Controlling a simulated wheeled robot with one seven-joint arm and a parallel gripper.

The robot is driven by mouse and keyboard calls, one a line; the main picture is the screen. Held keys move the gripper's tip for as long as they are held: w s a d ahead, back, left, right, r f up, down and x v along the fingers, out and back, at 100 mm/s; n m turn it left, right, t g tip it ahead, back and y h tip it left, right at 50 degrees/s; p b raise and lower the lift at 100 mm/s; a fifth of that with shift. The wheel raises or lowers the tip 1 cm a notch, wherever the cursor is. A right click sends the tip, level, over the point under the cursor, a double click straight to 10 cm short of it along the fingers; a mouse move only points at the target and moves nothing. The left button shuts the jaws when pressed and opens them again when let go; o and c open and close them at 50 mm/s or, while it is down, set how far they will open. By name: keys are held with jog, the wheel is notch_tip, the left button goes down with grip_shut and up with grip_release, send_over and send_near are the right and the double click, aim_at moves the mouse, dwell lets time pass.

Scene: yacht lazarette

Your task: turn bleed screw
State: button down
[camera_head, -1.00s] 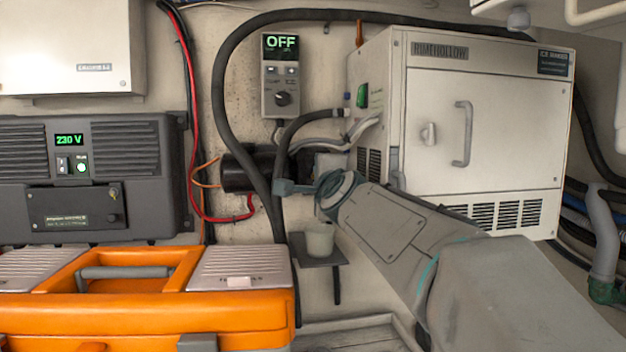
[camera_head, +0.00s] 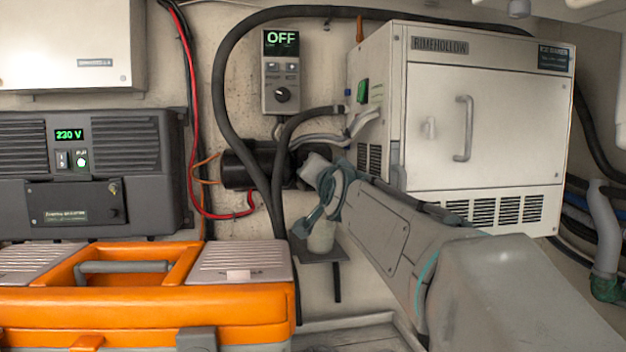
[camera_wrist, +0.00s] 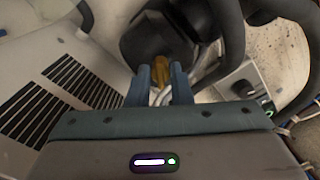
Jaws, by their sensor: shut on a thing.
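In the wrist view, the two blue fingers of my gripper (camera_wrist: 160,88) are shut on a small brass-coloured piece, the bleed screw (camera_wrist: 161,64), in front of a dark round body. In the head view, my gripper (camera_head: 318,212) is at the pump, a black cylinder (camera_head: 238,166) on the wall. My wrist hides the fingertips and the screw there. The teal gripper body is tilted, its left end pointing down. A pale cup (camera_head: 322,238) stands on a small dark bracket (camera_head: 308,257) just below, partly behind my gripper.
A white cabinet (camera_head: 484,125) stands close on the right. Thick black hoses (camera_head: 220,95) loop around the pump. A control panel (camera_head: 281,75) above reads OFF. An orange toolbox (camera_head: 140,305) fills the lower left, below a dark 230 V unit (camera_head: 90,175).

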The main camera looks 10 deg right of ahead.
jog(key=shift+f+n+b, duration=0.1)
jog(key=shift+n+b, duration=1.85)
jog(key=shift+n, duration=1.65)
jog(key=shift+d, duration=0.1)
jog(key=c, duration=1.3)
grip_release()
jog(key=s+b, duration=0.2)
jog(key=s, duration=1.1)
jog(key=shift+s, duration=0.4)
